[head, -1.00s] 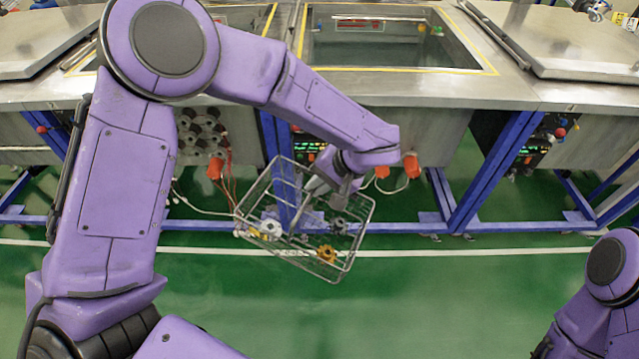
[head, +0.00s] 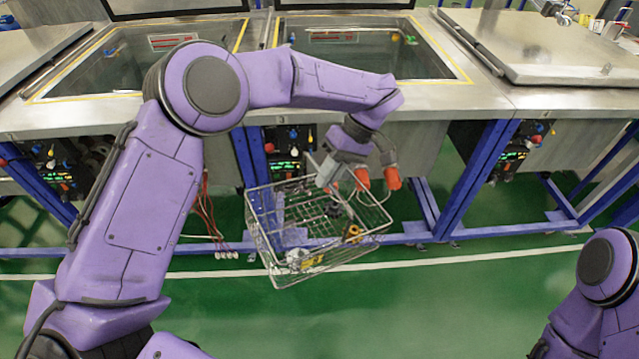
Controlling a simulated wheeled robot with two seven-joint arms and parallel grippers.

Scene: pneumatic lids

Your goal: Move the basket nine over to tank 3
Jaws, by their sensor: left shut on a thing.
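A wire basket (head: 262,245) hangs in the air in front of the tanks, slightly tilted, with several metal and yellow gear-like parts inside. My left gripper (head: 328,180) is shut on the basket at its upper far side. Its fingertips are partly hidden among the wires. An open tank (head: 440,62) with yellow edging lies behind and above the basket, and another open tank (head: 62,85) lies to its left.
A closed metal lid (head: 560,50) covers the tank at the right. The green floor (head: 440,310) in front is clear.

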